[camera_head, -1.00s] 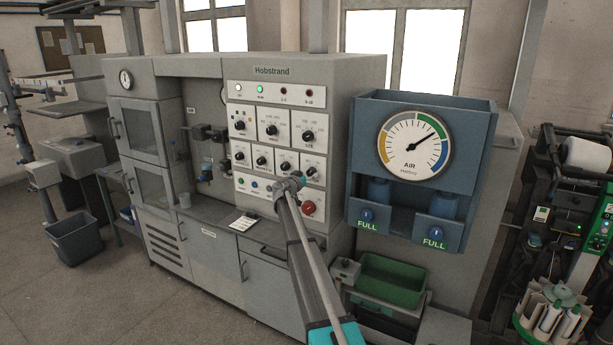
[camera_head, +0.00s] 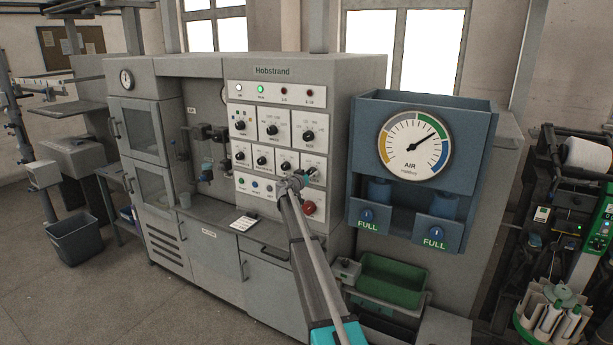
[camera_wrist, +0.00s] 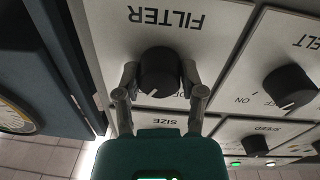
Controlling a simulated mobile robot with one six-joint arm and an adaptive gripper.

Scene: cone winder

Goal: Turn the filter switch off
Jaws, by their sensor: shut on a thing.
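The filter switch is a round black knob (camera_wrist: 158,72) on a white plate lettered FILTER (camera_wrist: 166,17), upside down in the wrist view. A light pointer mark shows near the knob's lower edge; the plate's position lettering is partly hidden by my fingers. My gripper (camera_wrist: 160,84) has one finger on each side of the knob and is shut on it. In the head view my gripper (camera_head: 303,178) reaches the right end of the lower knob row on the Hobstrand panel (camera_head: 272,93), and my arm hides part of the panel there.
The belt knob (camera_wrist: 289,87) and the speed knob (camera_wrist: 256,145) sit close beside it. A red button (camera_head: 309,208) is just below my gripper. A blue air gauge box (camera_head: 480,150) stands out to the right. A green bin (camera_head: 392,285) sits below.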

